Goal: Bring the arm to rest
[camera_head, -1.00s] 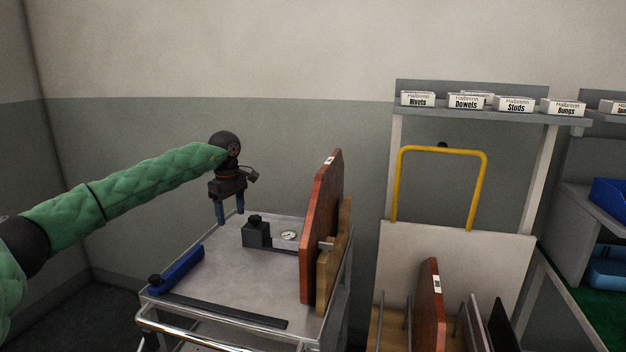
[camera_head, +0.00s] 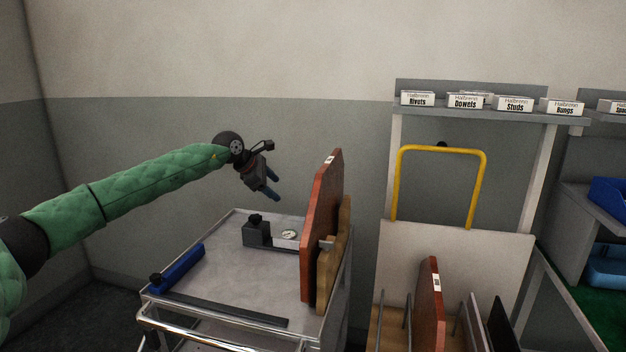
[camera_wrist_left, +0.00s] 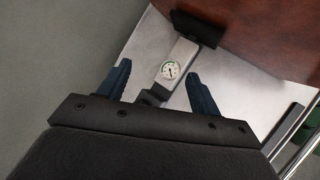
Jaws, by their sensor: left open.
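My left gripper (camera_head: 272,188) hangs in the air above the back of the metal cart, tilted down and to the right. Its two blue fingers are apart with nothing between them. The left wrist view shows the same open fingers (camera_wrist_left: 156,88), with the dial gauge (camera_wrist_left: 170,70) seen beyond them on the cart top. In the head view the gauge (camera_head: 288,235) sits on a small fixture beside a dark block (camera_head: 256,232). My right gripper is not in view.
On the cart (camera_head: 225,275) a red-brown board (camera_head: 322,225) stands upright at the right. A rack with a yellow hoop (camera_head: 483,190) stands to the right.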

